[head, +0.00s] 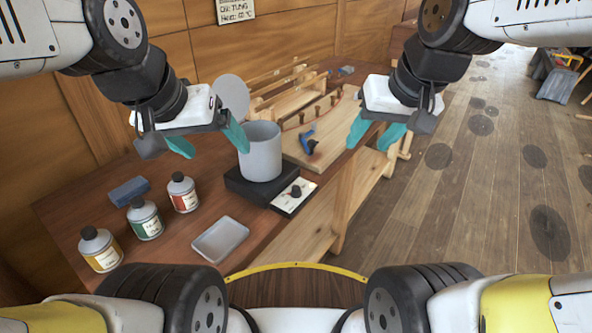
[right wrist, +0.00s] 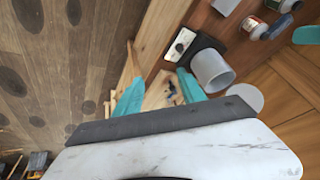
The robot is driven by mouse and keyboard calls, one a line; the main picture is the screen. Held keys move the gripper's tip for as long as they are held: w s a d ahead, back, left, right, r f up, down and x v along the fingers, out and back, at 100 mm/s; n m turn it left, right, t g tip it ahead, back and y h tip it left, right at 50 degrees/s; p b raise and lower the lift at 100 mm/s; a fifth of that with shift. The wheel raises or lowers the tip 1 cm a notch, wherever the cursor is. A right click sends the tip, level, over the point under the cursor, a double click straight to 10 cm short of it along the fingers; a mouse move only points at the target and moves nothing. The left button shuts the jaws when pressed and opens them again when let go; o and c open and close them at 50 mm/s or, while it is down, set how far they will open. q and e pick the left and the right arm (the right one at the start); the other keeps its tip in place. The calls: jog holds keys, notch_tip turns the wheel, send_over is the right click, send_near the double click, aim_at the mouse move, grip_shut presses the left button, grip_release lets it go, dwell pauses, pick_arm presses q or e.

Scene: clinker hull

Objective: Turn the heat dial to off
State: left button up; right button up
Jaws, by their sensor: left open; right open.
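The heat dial (head: 296,191) is a small dark knob on a white panel at the front right of a black heater base (head: 243,188). In the right wrist view the dial (right wrist: 180,47) shows on its white panel at the top. A grey pot (head: 261,153) stands on the heater. My left gripper (head: 211,144) is open and empty, left of the pot and above the bench. My right gripper (head: 374,134) is open and empty, right of the pot and above the bench's right edge. Neither touches the dial. The dial's setting is too small to read.
Three bottles, yellow (head: 100,249), green (head: 145,219) and red-labelled (head: 183,192), stand at the left. A grey tray (head: 220,239) lies in front of the heater. A blue block (head: 129,191) lies behind the bottles.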

jog(key=w+a+f+g+h, duration=0.1)
jog(key=w+a+f+g, duration=0.15)
jog(key=w, duration=0.25)
jog(key=w+a+f+g, duration=0.1)
jog(key=w+a+f, duration=0.2)
jog(key=w+f, duration=0.15)
jog(key=n+g+h, duration=0.1)
jog(key=g, duration=0.1)
send_over(296, 188)
notch_tip(296, 188, down, 10)
jog(key=shift+d+r, duration=0.15)
jog(key=shift+r, duration=0.05)
jog(key=shift+f, duration=0.65)
notch_tip(296, 188, down, 7)
jog(key=shift+r, duration=0.1)
jog(key=shift+c, duration=0.2)
grip_shut()
